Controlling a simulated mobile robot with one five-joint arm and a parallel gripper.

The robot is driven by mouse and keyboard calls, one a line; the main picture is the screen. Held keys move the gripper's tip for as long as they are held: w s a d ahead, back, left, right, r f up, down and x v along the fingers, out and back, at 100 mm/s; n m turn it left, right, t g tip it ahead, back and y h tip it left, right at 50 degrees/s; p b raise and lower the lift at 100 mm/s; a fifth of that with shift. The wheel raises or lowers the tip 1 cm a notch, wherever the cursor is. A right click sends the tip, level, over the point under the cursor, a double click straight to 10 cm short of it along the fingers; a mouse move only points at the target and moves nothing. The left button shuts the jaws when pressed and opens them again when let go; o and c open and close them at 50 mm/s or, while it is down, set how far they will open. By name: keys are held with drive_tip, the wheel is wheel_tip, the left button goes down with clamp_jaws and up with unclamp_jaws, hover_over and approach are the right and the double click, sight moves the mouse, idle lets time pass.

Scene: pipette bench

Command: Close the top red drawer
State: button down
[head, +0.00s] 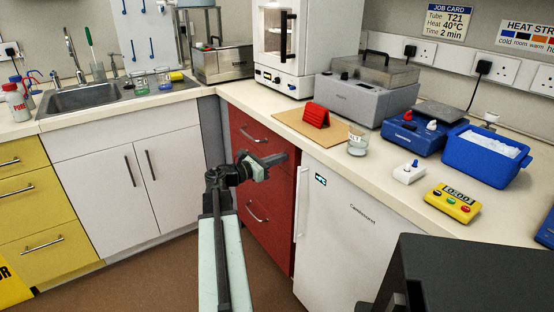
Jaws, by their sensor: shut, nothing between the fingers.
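The top red drawer (243,122) is in the red cabinet under the worktop, in the middle of the head view, with a metal bar handle (255,138). From this angle I cannot tell whether it is flush or slightly out. My gripper (283,158) is shut and empty, in front of the right part of the red drawer fronts. It hides part of the top drawer's lower edge. I cannot tell whether it touches the front. The lower red drawer (275,222) has its own handle (257,213) and looks closed.
A white fridge (335,235) stands right of the red drawers, and white cupboard doors (100,180) stand to the left. The worktop above holds a board (290,122) with a red rack (316,115), and a beaker (358,140). Floor shows below the cupboards.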

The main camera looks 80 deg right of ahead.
drive_tip(key=v, duration=1.4)
drive_tip(key=shift+w, duration=0.1)
